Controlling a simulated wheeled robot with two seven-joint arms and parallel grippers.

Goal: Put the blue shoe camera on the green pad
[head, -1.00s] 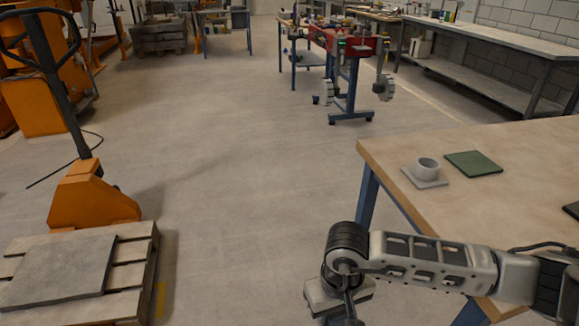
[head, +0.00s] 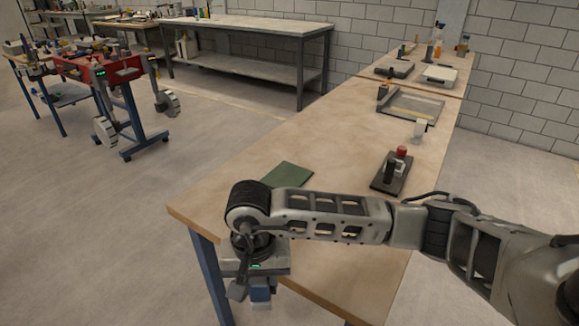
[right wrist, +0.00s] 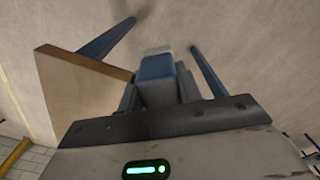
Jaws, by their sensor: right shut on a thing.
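The blue shoe camera (head: 261,294) is a small blue block with a pale end. My right gripper (head: 255,287) is shut on it and points down, in front of the table's near edge. In the right wrist view the blue block (right wrist: 157,70) sits between the two dark fingers, with floor beyond it. The green pad (head: 289,174) lies flat on the wooden table, behind my right forearm, which hides its near part. My left gripper is not in view.
The wooden table (head: 345,130) bears a dark stand with a red-topped item (head: 390,173), a grey tray (head: 411,104) and scales (head: 439,75) farther back. A red wheeled cart (head: 105,68) stands on the floor at the left. The tabletop left of the pad is clear.

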